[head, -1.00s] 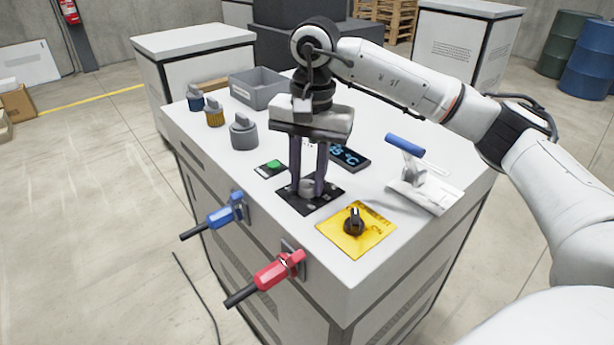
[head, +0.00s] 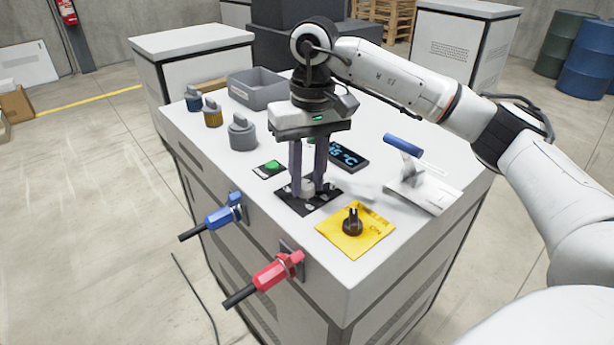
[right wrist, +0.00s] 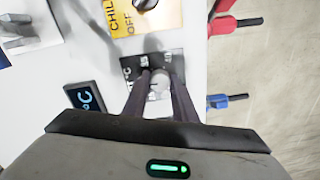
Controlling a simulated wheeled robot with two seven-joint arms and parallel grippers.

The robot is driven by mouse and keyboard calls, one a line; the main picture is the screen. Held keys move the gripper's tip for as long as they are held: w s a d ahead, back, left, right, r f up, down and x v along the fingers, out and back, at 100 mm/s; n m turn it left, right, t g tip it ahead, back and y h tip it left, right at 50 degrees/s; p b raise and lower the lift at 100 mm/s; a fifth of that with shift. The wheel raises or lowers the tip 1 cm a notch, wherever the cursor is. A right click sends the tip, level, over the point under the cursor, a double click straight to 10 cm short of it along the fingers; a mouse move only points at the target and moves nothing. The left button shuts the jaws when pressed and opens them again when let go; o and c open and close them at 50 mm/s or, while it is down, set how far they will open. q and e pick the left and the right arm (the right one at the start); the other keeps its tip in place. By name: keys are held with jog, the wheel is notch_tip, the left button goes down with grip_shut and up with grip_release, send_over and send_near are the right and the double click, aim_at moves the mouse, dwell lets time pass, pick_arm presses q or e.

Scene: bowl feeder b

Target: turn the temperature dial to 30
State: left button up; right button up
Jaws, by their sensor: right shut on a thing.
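The temperature dial (head: 308,187) is a light grey knob on a black square plate (head: 311,206) with white markings, near the front of the white cabinet top. My right gripper (head: 307,191) points down with its fingers on both sides of the knob, shut on it. In the right wrist view the dial (right wrist: 160,83) shows between the fingertips. The dark display (head: 348,156) behind the plate shows blue digits and °C, partly hidden by the gripper; I cannot read the full number. My left gripper is not in view.
A yellow plate with a black knob (head: 352,222) lies in front of the dial plate. A green button (head: 272,167) is at its left. A blue-handled lever (head: 403,145) stands right. Grey knobs and a grey bin (head: 257,90) are behind. Blue and red handles stick out from the front.

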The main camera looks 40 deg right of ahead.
aim_at(310, 185)
dwell(0.3)
jog(key=o, duration=1)
jog(key=shift+o, duration=0.2)
jog(key=shift+r, duration=0.1)
notch_tip(310, 185, up, 10)
jog(key=p, duration=0.1)
jog(key=shift+d, duration=0.25)
